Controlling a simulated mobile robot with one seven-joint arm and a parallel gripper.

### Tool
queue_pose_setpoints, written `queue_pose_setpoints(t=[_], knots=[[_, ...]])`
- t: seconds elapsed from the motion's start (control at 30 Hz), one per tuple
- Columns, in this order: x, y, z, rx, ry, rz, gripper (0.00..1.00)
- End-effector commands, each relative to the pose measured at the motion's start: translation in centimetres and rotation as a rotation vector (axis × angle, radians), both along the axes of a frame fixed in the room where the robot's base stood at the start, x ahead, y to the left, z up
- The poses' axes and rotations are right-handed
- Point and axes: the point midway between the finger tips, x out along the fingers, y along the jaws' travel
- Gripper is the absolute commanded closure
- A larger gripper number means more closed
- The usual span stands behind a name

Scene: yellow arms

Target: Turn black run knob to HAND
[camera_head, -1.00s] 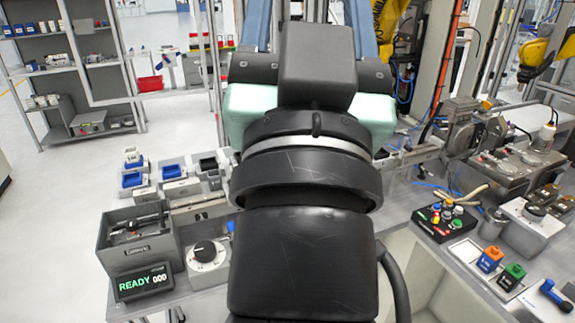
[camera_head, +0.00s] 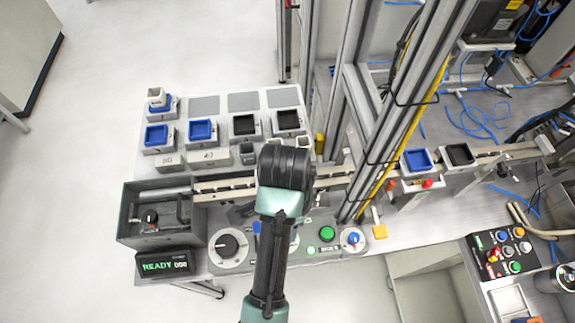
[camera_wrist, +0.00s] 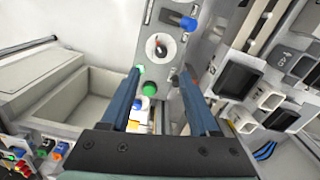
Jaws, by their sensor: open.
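A black knob with a red mark (camera_wrist: 157,46) sits on a round pale dial in the wrist view, beyond my open fingertips and roughly between them in the picture. In the head view my arm covers most of this dial. My gripper (camera_wrist: 160,73) is open and empty, its two blue fingers apart; they are hidden in the head view. Another, larger black knob (camera_head: 228,245) stands on a round pale dial further left on the bench. I cannot read a RUN or HAND label on either.
A blue handle (camera_wrist: 188,22) is beside the dial, and a green button (camera_wrist: 149,88) is on its other side, also in the head view (camera_head: 327,234). A blue knob (camera_head: 353,238) is right of that. A READY display (camera_head: 165,263), a grey box (camera_head: 160,240) and an upright metal frame stand nearby.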

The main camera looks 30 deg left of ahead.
Motion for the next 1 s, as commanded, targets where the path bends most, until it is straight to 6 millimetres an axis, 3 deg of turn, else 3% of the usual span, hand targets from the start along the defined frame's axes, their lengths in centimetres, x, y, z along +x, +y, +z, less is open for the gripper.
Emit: queue_pose_setpoints(t=[0.03, 0.5, 0.7, 1.0], knots=[[0.0, 0.0, -1.3, 0.001, -0.002, 0.000, 0.38], [0.1, 0.0, -9.6, 0.001, -0.004, 0.001, 0.38], [0.1, 0.0, -11.2, 0.001, -0.006, 0.002, 0.38], [0.1, 0.0, -11.4, 0.002, -0.006, 0.002, 0.38]])
